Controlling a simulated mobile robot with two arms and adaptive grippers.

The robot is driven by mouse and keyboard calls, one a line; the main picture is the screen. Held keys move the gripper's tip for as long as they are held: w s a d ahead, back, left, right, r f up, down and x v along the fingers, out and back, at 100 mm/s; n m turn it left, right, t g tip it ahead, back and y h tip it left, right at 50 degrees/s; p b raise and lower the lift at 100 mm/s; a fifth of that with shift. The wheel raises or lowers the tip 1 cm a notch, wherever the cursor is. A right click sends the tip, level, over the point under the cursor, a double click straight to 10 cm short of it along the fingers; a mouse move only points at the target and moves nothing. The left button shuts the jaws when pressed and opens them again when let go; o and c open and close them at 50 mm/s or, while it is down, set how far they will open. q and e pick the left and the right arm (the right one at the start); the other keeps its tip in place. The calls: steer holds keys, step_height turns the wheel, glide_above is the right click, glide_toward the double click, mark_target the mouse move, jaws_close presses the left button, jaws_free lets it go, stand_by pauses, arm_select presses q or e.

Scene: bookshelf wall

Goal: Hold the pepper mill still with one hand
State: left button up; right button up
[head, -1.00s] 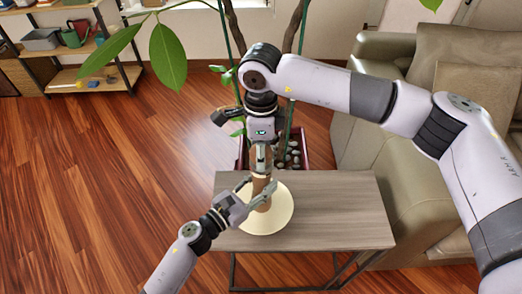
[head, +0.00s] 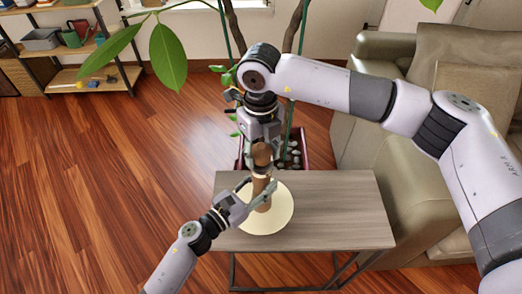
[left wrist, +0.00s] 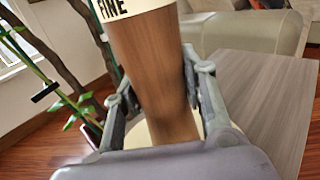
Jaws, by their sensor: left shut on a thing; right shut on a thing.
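The pepper mill (head: 263,199) is a brown wooden column standing upright on a round cream mat (head: 281,215) on the small table. My left gripper (head: 259,188) is shut around its lower body. In the left wrist view, the brown body (left wrist: 152,70) sits between the two fingers (left wrist: 160,100), and a cream band above it reads "FINE". My right gripper (head: 262,150) is above the left one, shut on the mill's rounded brown top, which shows in front of that hand. The mill's foot is partly hidden by the left gripper.
The grey wooden table (head: 335,205) is clear to the right of the mat. A potted plant (head: 294,155) stands just behind it, its large leaves (head: 167,57) hanging into view. A beige sofa (head: 395,165) is at the right, shelves (head: 100,75) at the far left.

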mark_target(260, 146)
steer(key=m, duration=0.5)
steer(key=shift+m, duration=0.4)
steer(key=m, duration=0.5)
steer(key=shift+s+a+m, duration=0.1)
steer(key=shift+m, duration=0.5)
steer(key=o, duration=1.2)
step_height(260, 146, up, 12)
